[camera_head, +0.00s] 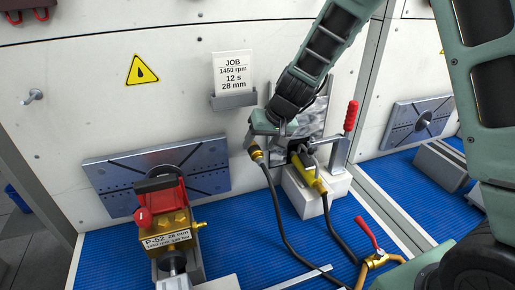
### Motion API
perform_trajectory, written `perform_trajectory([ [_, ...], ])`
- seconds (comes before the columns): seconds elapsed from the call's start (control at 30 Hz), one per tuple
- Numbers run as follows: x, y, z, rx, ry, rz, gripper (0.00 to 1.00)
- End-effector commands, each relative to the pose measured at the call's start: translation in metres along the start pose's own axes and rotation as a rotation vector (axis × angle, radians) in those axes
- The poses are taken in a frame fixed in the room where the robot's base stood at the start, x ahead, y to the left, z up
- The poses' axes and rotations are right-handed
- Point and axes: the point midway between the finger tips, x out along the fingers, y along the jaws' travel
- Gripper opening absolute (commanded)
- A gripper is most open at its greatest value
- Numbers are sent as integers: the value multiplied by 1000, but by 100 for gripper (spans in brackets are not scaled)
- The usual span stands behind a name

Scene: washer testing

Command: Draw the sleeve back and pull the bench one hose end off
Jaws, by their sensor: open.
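My gripper (273,133) is at the centre of the head view, open, in front of the back wall below the job card. A brass hose end (256,154) with a black hose running down from it is just below and left of the gripper. Whether the jaws are around it or beside it I cannot tell. A second hose end with a yellow body (310,174) sits tilted at a pale block (299,198), below and right of the gripper; its black hose also runs down to the mat. Which part is the sleeve cannot be made out. The arm hides part of the fixture behind.
A brass pump (170,232) labelled P-52 with a red top stands left, before a slotted grey plate (108,180). A red-handled clamp (351,116) rises right of the gripper. A red-levered brass valve (374,254) lies front right. Blue matting (240,240) is partly clear.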

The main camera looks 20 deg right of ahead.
Motion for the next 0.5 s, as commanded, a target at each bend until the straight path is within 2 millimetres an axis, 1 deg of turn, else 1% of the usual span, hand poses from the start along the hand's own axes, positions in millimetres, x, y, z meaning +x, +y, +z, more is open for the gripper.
perform_trajectory([
  [0.03, 8, 0, 1, 0, -3, 0, 60],
  [0.1, 16, 0, 0, 1, -1, 0, 60],
  [0.2, 24, 0, 0, 0, -1, -1, 60],
  [0.33, 29, 0, 0, -1, 0, -1, 60],
  [0.5, 30, 0, 0, -2, 0, 0, 60],
])
